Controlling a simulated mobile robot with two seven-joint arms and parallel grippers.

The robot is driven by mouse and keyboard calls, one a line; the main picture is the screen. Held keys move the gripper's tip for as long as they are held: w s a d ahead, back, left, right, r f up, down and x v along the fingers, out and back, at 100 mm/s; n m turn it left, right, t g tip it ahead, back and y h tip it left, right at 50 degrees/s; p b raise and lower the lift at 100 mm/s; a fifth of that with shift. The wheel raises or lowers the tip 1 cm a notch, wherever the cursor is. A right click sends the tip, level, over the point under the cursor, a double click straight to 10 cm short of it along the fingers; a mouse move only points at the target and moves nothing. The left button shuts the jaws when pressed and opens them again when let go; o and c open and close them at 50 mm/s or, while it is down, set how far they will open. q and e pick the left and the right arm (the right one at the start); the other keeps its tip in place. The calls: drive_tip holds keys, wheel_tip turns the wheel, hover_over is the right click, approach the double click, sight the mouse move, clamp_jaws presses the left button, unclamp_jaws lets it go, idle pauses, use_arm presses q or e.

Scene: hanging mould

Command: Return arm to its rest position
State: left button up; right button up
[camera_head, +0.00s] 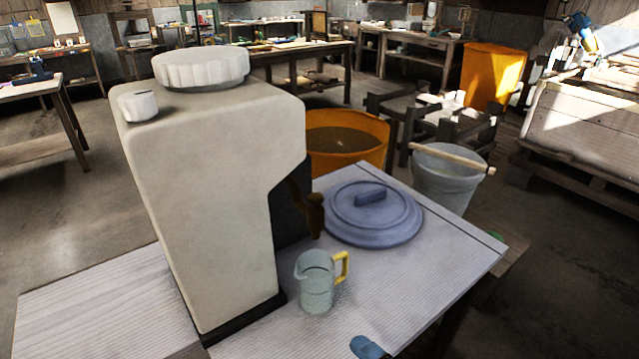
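Neither of my grippers can be made out in the head view. A small blue rounded piece (367,347) shows at the bottom edge, cut off by the frame; I cannot tell what it belongs to. A large beige tank (215,190) with a ribbed white cap (201,68) and a smaller white knob (138,105) stands upright on the table. A dark brown tap (315,215) is at its right side. A grey-green jug (316,282) with a yellow handle stands upright in front of the tap. A round blue lid (373,213) lies flat behind the jug.
The pale table (440,262) has bare room right of the jug. A grey bucket (448,185) stands past its right edge, with a wooden bar across it. An orange tub (347,145) with brown contents is behind. Workbenches (300,58) line the back; a wooden crate (585,130) is right.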

drive_tip(key=s+d+f+n+g+h, duration=0.3)
drive_tip(key=s+d+n+g+h, duration=0.3)
drive_tip(key=s+d+n, duration=0.35)
drive_tip(key=s+d+f+n+g+h, duration=0.4)
drive_tip(key=s+d+n+g+h, duration=0.15)
drive_tip(key=s+d, duration=0.6)
drive_tip(key=w+d+f+n+t+p, duration=0.1)
drive_tip(key=w+f+t, duration=0.3)
drive_tip(key=w+t, duration=0.5)
drive_tip(key=shift+w+f+p, duration=0.25)
drive_tip(key=shift+w+p, duration=0.5)
drive_tip(key=shift+w, duration=0.3)
drive_tip(key=shift+c, duration=0.2)
